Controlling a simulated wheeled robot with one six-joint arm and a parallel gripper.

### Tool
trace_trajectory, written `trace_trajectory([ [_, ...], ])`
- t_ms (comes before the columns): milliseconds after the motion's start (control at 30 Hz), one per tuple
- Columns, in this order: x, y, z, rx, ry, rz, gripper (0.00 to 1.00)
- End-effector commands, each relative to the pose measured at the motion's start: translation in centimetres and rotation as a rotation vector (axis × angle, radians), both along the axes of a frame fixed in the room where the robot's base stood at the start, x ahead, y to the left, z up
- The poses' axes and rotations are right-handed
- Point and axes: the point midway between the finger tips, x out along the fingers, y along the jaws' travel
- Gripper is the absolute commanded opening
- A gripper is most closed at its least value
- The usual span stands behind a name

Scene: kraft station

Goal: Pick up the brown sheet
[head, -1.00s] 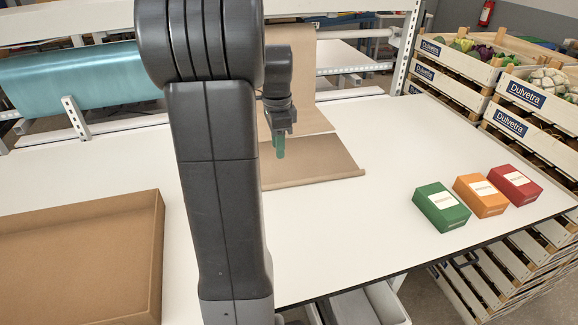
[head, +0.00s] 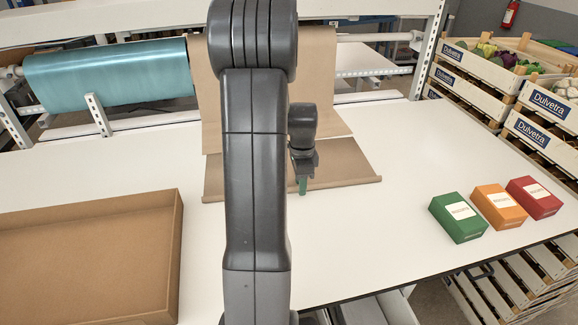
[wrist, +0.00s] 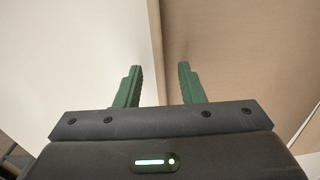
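The brown sheet (head: 345,165) lies on the white table in the head view, its front edge slightly curled. A paler brown length hangs behind it; my arm hides part of both. My gripper (head: 303,186) points down at the sheet's front edge. In the wrist view my gripper (wrist: 161,75) is open, its two green fingers apart. The edge of the brown sheet (wrist: 240,50) runs between the fingers, with brown on the right and white table on the left. I cannot tell whether the fingers touch it.
An open brown box (head: 90,210) stands at the left of the table (head: 390,240). Green (head: 458,217), orange (head: 498,206) and red (head: 534,197) boxes stand at the right. A teal roll (head: 110,75) is at the back left, and produce crates (head: 540,100) stand beyond the table.

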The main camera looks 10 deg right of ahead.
Motion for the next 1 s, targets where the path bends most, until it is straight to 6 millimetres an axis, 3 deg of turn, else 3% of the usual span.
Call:
trace_trajectory([
  [333, 0.0, 0.0, -0.8, 0.0, -0.001, 0.0, 0.34],
  [500, 0.0, 0.0, -0.8, 0.0, -0.001, 0.0, 0.0],
  [833, 0.0, 0.0, -0.7, -0.001, -0.002, 0.0, 0.0],
  [1000, 0.1, 0.0, 1.1, -0.001, -0.005, 0.0, 0.0],
])
